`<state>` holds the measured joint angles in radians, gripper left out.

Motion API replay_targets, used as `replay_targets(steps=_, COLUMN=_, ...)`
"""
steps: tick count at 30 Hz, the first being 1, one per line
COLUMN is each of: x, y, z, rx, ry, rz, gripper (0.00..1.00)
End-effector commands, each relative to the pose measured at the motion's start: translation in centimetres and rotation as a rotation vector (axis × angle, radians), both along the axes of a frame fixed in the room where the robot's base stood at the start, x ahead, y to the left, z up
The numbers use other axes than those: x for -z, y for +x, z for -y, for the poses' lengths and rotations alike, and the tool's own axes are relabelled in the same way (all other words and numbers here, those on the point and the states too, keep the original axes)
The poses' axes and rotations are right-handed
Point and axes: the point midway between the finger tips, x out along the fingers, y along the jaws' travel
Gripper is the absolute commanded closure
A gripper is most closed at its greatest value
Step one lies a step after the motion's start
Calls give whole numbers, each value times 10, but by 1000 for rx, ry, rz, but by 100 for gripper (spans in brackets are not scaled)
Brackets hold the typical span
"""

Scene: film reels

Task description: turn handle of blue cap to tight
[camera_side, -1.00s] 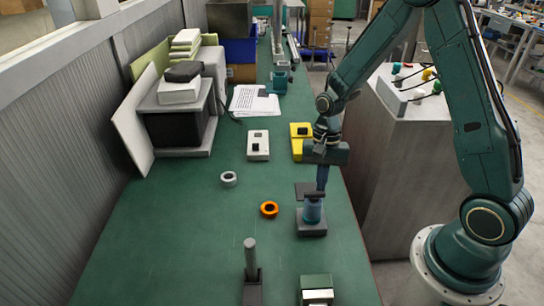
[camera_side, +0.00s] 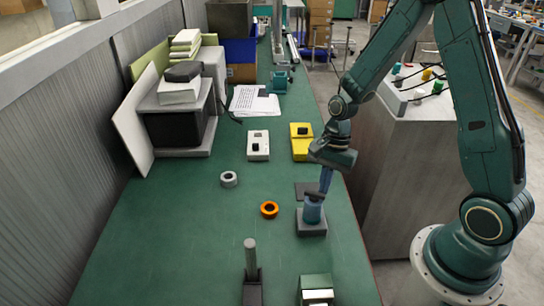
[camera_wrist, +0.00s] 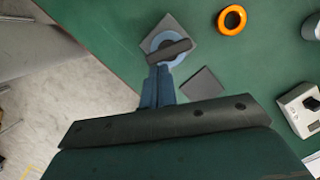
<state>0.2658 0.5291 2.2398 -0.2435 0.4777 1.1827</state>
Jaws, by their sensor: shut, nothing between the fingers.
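The blue cap (camera_side: 313,212) stands upright on a dark square base near the table's right edge. Its dark bar handle (camera_wrist: 170,50) lies across the top in the wrist view, where the cap shows as a blue ring (camera_wrist: 154,41) around it. My gripper (camera_side: 325,186) is shut with nothing between its fingers. It comes down tilted, its tips at the handle's side. In the wrist view the blue fingertips (camera_wrist: 158,68) reach the cap's near rim; I cannot tell whether they touch the handle.
A dark flat plate (camera_side: 305,190) lies just behind the cap. A grey post (camera_side: 250,258) stands in front. White and yellow boxes (camera_side: 301,148) sit farther back.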

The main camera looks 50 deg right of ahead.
Motion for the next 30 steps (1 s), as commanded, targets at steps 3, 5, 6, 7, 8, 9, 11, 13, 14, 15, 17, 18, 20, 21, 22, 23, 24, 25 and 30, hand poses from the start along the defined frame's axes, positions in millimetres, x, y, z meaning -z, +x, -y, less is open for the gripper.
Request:
replay_targets(steps=3, x=0, y=-2, z=-1, rx=55, ry=1, rz=0, gripper=100)
replay_targets(steps=5, x=0, y=-3, z=-1, rx=83, ry=1, rz=1, gripper=100)
replay_targets(steps=6, x=0, y=-3, z=-1, rx=102, ry=0, rz=1, gripper=100)
replay_targets(steps=7, x=0, y=-4, z=-1, rx=116, ry=0, rz=2, gripper=100)
replay_targets(steps=8, x=0, y=-4, z=-1, rx=131, ry=0, rz=1, gripper=100)
replay_targets(steps=9, x=0, y=-5, z=-2, rx=149, ry=1, rz=1, gripper=100)
replay_targets(steps=11, x=0, y=-6, z=-2, rx=177, ry=1, rz=0, gripper=100)
replay_targets(steps=13, x=0, y=-6, z=-2, rx=211, ry=0, rz=1, gripper=100)
replay_targets(steps=14, x=0, y=-7, z=-3, rx=226, ry=0, rz=0, gripper=100)
replay_targets(steps=15, x=0, y=-8, z=-3, rx=244, ry=0, rz=0, gripper=100)
replay_targets(steps=17, x=0, y=-8, z=-3, rx=273, ry=0, rz=0, gripper=100)
replay_targets(steps=18, x=0, y=-9, z=-4, rx=292, ry=0, rz=0, gripper=100)
replay_targets(steps=20, x=0, y=-10, z=-4, rx=318, ry=0, rz=0, gripper=100)
replay_targets(steps=21, x=0, y=-10, z=-4, rx=338, ry=0, rz=0, gripper=100)
replay_targets(steps=22, x=0, y=-10, z=-5, rx=351, ry=0, rz=1, gripper=100)
replay_targets(steps=23, x=0, y=-11, z=-5, rx=365, ry=0, rz=1, gripper=100)
replay_targets(steps=24, x=0, y=-11, z=-5, rx=382, ry=0, rz=0, gripper=100)
replay_targets(steps=25, x=0, y=-11, z=-6, rx=382, ry=0, rz=0, gripper=100)
replay_targets(steps=30, x=0, y=-13, z=-7, rx=378, ry=0, rz=0, gripper=100)
